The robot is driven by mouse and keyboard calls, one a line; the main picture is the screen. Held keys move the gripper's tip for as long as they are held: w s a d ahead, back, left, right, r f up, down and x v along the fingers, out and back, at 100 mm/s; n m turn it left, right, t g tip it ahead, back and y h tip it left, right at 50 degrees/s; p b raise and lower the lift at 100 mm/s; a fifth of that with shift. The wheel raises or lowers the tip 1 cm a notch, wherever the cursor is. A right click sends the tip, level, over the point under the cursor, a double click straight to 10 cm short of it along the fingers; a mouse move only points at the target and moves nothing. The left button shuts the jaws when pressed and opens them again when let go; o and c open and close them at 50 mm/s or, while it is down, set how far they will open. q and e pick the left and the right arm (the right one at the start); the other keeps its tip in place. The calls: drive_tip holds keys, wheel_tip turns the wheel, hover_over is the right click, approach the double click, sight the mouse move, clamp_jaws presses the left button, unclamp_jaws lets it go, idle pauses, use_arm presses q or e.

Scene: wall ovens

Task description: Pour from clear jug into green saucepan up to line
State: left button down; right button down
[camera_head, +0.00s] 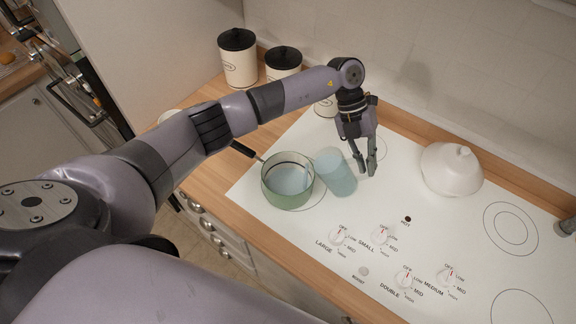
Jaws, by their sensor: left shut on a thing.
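The green saucepan (287,203) stands on the white cooktop at its left end, its black handle pointing to the upper left. Pale blue liquid (288,181) lies in it, and a dark line runs around the inner wall. The clear jug (337,173), bluish and see-through, is close on the saucepan's right and looks tilted toward it. My left gripper (367,167) is at the jug's right side, shut on it; the grip point is hard to make out. I cannot tell whether liquid is flowing between jug and saucepan. My right gripper is out of view.
A white lidded pot (452,170) stands to the right on the cooktop (300,235). Black-lidded canisters (238,60) stand at the back left by the wall. Several control knobs (381,234) lie along the front. The cooktop between jug and white pot is clear.

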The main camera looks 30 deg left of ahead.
sight(353, 173)
use_arm(q)
drive_tip(key=shift+r, duration=0.3)
drive_tip(key=shift+s+a+r+h+p, duration=0.2)
drive_tip(key=shift+r+h+p, duration=0.05)
drive_tip(key=shift+h+p, duration=0.05)
drive_tip(key=shift+a+r+h, duration=0.3)
drive_tip(key=shift+a, duration=0.1)
drive_tip(key=shift+r, duration=0.15)
drive_tip(key=shift+s, duration=0.15)
drive_tip(key=shift+a+r+t, duration=0.15)
drive_tip(key=shift+t, duration=0.15)
drive_tip(key=shift+a+h+p, duration=0.2)
drive_tip(key=shift+h+p, duration=0.1)
drive_tip(key=shift+r, duration=0.15)
drive_tip(key=shift+r+m, duration=0.15)
drive_tip(key=shift+m, duration=0.15)
